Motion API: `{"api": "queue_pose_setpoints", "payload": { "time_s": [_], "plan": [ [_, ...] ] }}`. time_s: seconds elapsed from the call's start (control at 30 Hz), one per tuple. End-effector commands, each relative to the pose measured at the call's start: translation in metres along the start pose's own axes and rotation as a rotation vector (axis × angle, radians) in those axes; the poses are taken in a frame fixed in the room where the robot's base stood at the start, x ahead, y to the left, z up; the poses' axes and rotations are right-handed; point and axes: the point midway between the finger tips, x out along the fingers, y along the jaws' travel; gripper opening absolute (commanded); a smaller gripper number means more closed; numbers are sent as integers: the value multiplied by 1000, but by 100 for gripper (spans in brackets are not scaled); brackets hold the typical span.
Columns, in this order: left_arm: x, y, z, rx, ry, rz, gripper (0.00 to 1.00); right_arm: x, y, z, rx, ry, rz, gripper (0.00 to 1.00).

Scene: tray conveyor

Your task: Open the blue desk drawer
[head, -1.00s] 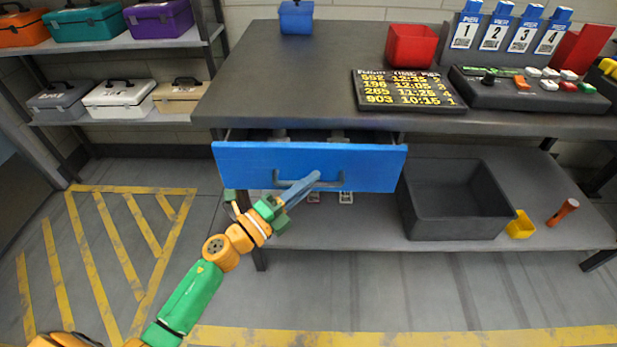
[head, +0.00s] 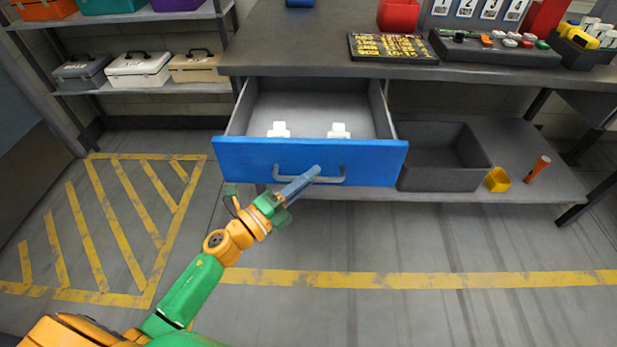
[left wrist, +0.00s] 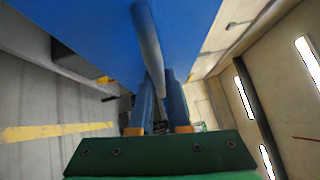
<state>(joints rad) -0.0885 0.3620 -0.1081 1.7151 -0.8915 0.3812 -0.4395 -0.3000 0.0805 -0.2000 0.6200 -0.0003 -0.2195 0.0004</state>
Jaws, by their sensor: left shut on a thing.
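The blue desk drawer (head: 240,163) stands well out from under the desk top in the head view. Its grey inside shows, with two white items (head: 338,131) lying near the front. A grey bar handle (head: 335,180) runs across its blue front. My left gripper (head: 312,173) is shut on this handle, near its middle. In the left wrist view the handle (left wrist: 146,35) passes between the blue fingers (left wrist: 155,100), with the blue drawer front (left wrist: 95,25) close behind. My right gripper is not in view.
The dark desk (head: 300,50) carries a display board (head: 392,47), a red bin (head: 398,15) and a control panel (head: 490,45). A dark crate (head: 440,180), a yellow cup (head: 497,180) and an orange flashlight (head: 538,168) are on the lower shelf. The floor in front is clear.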

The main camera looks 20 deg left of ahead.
Motion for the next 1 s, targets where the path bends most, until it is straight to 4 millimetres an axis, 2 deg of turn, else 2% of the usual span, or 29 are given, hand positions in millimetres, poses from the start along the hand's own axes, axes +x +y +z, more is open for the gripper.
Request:
{"api": "queue_pose_setpoints", "payload": {
  "time_s": [0.47,0.5,0.57,0.6,0.87,1.0],
  "plan": [
    [0,0,0,0,-1,-1,0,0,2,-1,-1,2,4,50],
    [0,0,0,0,-1,-1,26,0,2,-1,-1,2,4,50],
    [0,0,0,0,0,-1,42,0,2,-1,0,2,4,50],
    [0,0,0,0,0,-1,45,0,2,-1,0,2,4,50],
    [-1,0,0,0,0,0,45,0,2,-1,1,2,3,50],
    [-24,2,0,-1,-1,4,45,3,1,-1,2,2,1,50]
  ]
}}
